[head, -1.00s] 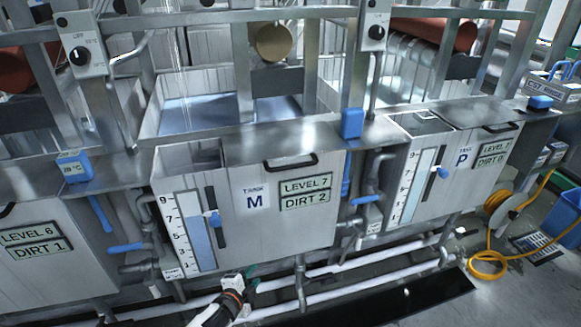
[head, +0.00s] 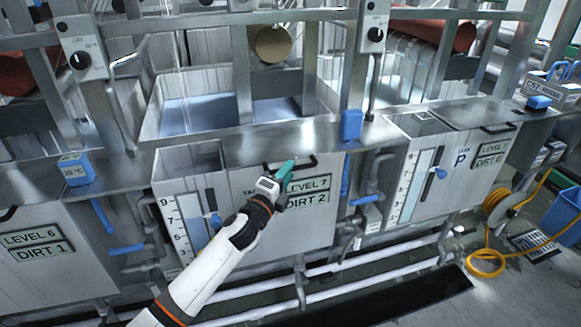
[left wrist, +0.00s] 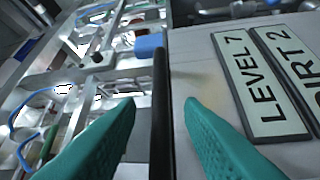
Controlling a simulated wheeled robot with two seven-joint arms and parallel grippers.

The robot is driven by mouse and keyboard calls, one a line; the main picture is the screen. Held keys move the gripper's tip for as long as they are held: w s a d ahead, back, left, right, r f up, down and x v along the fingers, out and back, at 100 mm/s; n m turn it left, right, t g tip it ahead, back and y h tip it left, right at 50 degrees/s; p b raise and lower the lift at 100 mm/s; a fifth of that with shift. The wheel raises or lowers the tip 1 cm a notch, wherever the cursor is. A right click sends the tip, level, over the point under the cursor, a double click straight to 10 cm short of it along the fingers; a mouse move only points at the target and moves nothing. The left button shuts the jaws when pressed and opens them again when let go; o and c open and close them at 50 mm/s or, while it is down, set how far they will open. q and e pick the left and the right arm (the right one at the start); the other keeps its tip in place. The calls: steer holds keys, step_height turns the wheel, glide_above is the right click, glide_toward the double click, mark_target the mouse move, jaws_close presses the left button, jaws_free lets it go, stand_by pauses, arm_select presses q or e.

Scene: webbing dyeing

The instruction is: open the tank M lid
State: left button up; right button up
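Tank M (head: 305,225) is a pale metal tank with LEVEL 7 and DIRT 2 plates on its front; my arm partly covers its name label. Its flat grey lid (head: 238,158) looks closed and carries a black bar handle (head: 306,162) near the front edge. My left gripper (head: 287,170) has teal fingers and is at the handle, in front of the lid edge. In the left wrist view, the fingers (left wrist: 160,104) are apart, with the black handle (left wrist: 160,75) running between them. Contact cannot be told. My right gripper is not in view.
Tank P (head: 455,165) stands to the right, with its own black handle. A blue box (head: 352,125) sits on the ledge between the tanks. Upright steel posts and frame bars rise behind the lids. White pipes (head: 330,268) run low along the front.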

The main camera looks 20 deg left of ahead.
arm_select(q)
steer(key=shift+x, duration=1.2)
jaws_close()
